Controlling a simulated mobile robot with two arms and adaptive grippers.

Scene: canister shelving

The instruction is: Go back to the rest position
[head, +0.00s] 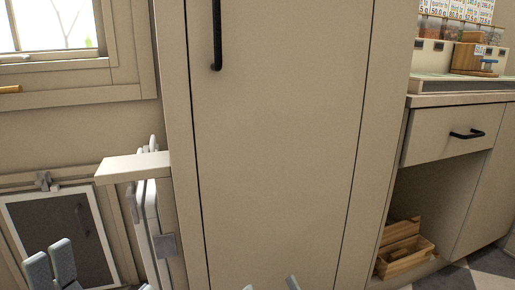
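My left gripper (50,262) shows at the bottom left edge, in front of a dark framed panel. Its two grey fingertips are side by side with a narrow gap and nothing visible between them. My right gripper (270,285) barely shows at the bottom centre, in front of the tall cabinet. Only its two fingertips are in view, well apart, with nothing seen between them. The rest of both grippers is cut off by the frame's lower edge.
A tall beige cabinet (280,150) with a black handle fills the middle. A small pale shelf (133,167) juts out at left beside folded white items. At right is a counter (460,98) with a drawer; a wooden crate (404,257) sits below. A window is upper left.

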